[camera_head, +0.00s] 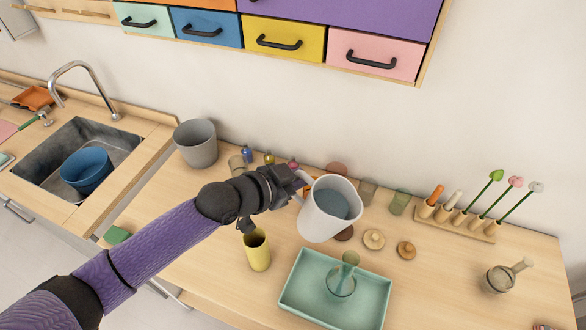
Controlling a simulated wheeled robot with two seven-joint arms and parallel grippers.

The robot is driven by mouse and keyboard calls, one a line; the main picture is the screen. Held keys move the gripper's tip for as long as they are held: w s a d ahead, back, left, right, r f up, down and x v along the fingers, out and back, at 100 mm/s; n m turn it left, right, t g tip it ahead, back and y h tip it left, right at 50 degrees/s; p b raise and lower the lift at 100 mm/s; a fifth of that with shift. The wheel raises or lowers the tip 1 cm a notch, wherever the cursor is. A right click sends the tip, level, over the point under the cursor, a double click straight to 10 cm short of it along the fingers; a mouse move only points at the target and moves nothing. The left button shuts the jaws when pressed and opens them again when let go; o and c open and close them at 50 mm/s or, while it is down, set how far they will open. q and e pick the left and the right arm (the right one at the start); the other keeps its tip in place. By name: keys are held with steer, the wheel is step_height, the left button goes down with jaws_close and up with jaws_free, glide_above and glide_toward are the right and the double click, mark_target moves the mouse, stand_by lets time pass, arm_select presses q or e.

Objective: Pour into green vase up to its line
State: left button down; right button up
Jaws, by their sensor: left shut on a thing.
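My left gripper (302,186) is shut on the handle of a white pitcher (315,222). The pitcher is held above the table, tilted, with blue-grey liquid visible inside its mouth. The green vase (342,280), a see-through round body with a narrow neck, stands in a mint-green tray (297,292) below and slightly right of the pitcher. The pitcher is apart from the vase, and no stream shows between them. I cannot make out the vase's line or its liquid level. My right gripper is not in view.
A yellow cup (257,250) stands left of the tray. A grey bucket (196,145) is at the back left. Round wooden lids (374,239) lie behind the tray. Drawers (284,40) hang above.

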mark_target(301, 173)
arm_select(q)
steer(key=shift+s+d+r+p, duration=0.35)
steer(key=shift+d+r+p, duration=0.25)
steer(key=shift+p, duration=0.25)
steer(key=shift+r+m+t+y, duration=0.3)
steer(key=shift+m, duration=0.2)
steer(key=shift+s+r+m+t+y, duration=0.1)
steer(key=shift+r+m+t+y, duration=0.25)
steer(key=shift+m+y, duration=0.2)
steer(key=shift+a, duration=0.1)
steer(key=shift+r+m+p, duration=0.25)
steer(key=shift+p, duration=0.4)
